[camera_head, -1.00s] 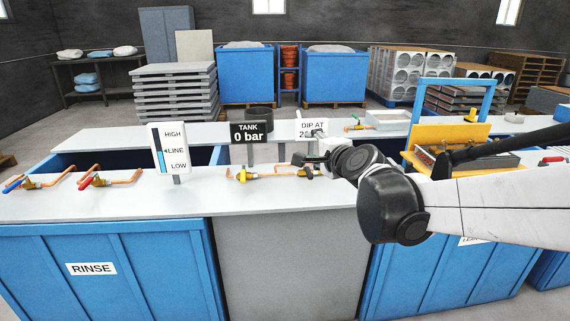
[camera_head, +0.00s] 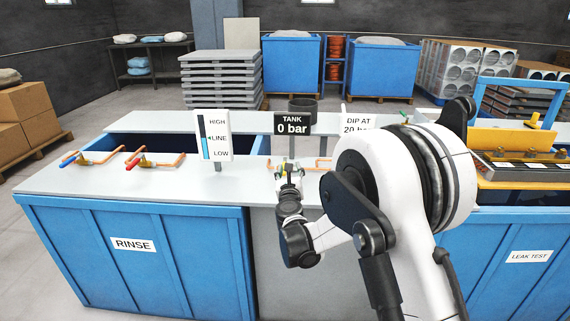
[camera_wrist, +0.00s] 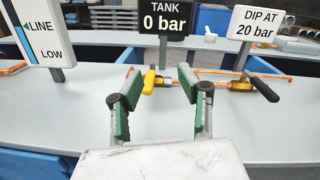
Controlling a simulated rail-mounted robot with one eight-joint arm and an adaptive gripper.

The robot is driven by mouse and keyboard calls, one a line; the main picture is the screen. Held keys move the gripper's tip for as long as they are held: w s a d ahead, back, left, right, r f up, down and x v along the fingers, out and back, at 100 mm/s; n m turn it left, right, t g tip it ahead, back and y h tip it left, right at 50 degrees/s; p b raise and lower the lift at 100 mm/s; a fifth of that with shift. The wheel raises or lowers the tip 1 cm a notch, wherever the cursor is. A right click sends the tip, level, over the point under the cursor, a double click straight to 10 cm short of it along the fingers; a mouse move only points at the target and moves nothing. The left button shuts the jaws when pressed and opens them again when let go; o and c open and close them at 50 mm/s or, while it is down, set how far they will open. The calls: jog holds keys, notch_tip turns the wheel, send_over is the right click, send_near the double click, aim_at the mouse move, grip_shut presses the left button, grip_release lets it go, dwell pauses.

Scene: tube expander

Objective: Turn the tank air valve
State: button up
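A valve with a yellow handle (camera_wrist: 150,82) sits on a copper pipe below the black TANK sign (camera_wrist: 165,18), which reads 0 bar. My gripper (camera_wrist: 158,74) is open, its two green-padded fingers pointing at this valve. The handle shows between the fingertips, nearer the left one, with no clear contact. In the head view my gripper (camera_head: 289,172) is over the counter at the valve and partly hides it. A second valve with a black handle (camera_wrist: 262,86) sits to the right, below the DIP AT 20 bar sign (camera_wrist: 258,24).
A white level gauge (camera_head: 213,135) stands left of the valve on the grey counter (camera_head: 180,182). Red-handled and blue-handled valves (camera_head: 138,161) are farther left. A yellow fixture with a blue frame (camera_head: 515,137) stands at right. An open blue tank (camera_head: 165,146) lies behind the counter.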

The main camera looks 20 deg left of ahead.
aim_at(285, 161)
jog(key=a+f+m, duration=0.1)
jog(key=f, duration=0.1)
jog(key=f+m, duration=0.1)
jog(key=f, duration=0.1)
jog(key=a+f, duration=0.1)
jog(key=f, duration=0.1)
jog(key=shift+a+m+h, duration=0.3)
jog(key=shift+a+m, duration=0.05)
jog(key=shift+m, duration=0.05)
jog(key=x, duration=1.3)
jog(key=shift+w+a, duration=0.1)
jog(key=shift+w, duration=0.15)
jog(key=shift+c, duration=0.4)
grip_shut()
